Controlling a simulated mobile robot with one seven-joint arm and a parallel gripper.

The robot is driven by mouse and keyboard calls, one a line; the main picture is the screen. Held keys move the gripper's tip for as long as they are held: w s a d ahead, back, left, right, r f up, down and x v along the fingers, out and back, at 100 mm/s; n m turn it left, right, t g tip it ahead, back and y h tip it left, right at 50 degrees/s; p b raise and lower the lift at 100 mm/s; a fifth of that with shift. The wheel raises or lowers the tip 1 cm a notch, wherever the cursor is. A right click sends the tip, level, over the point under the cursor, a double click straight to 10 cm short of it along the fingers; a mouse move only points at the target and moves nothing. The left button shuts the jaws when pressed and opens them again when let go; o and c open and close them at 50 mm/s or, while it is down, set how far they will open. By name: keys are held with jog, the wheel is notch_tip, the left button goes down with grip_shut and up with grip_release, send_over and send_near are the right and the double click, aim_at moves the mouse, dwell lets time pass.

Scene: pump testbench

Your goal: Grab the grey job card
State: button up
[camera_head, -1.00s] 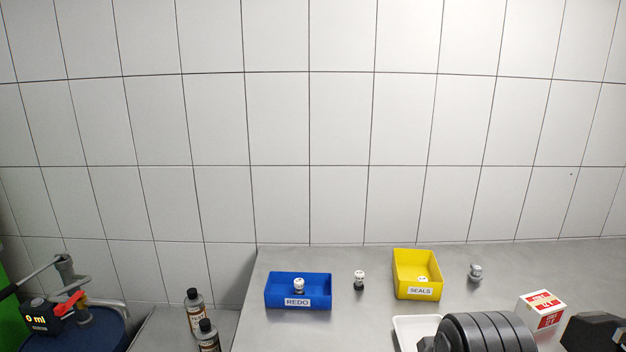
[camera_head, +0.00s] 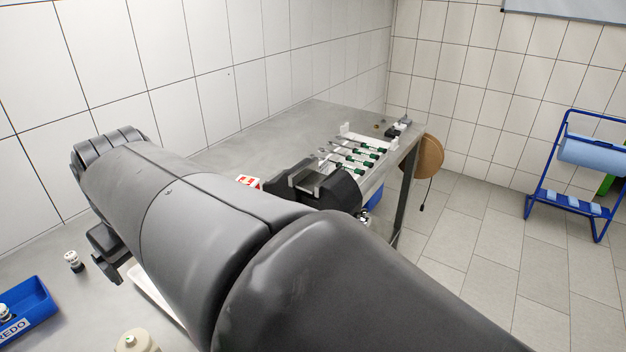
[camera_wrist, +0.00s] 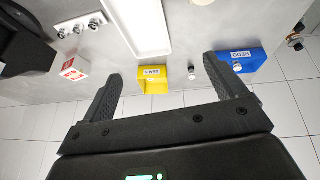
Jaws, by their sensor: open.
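I cannot make out a grey job card in either current view. My gripper (camera_wrist: 168,72) is open and empty in the wrist view, its two dark fingers spread wide above the bench. The yellow SEALS bin (camera_wrist: 153,80) shows between the fingers, apart from them. In the head view my arm crosses the middle and hides much of the bench.
The blue REDO bin (camera_head: 24,308) and a small bottle (camera_head: 74,262) stand at left. A white tray (camera_wrist: 137,25) and a red-and-white box (camera_wrist: 75,68) lie on the bench. A dark vise-like block (camera_head: 318,185) and green-handled tools (camera_head: 360,156) are farther right.

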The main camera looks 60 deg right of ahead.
jog(key=w+d+r+g, duration=0.1)
jog(key=w+d+r, duration=0.1)
jog(key=w+d, duration=0.7)
jog(key=w+d+r+g, duration=0.1)
jog(key=w+d, duration=0.5)
jog(key=d, duration=0.5)
jog(key=y, duration=0.1)
send_over(324, 167)
jog(key=s, duration=0.1)
jog(key=s+f+x, duration=0.1)
jog(key=s+x, duration=0.2)
jog(key=x, duration=1)
jog(key=shift+t, duration=0.3)
jog(key=f, duration=0.5)
jog(key=shift+w+d, duration=0.25)
jog(key=shift+d, duration=0.1)
jog(key=shift+s+a+x, duration=0.15)
jog(key=shift+x, duration=1.25)
jog(key=shift+s+a+x, duration=0.1)
jog(key=shift+s+x, duration=0.05)
jog(key=shift+x, duration=1.25)
jog(key=shift+c, duration=0.6)
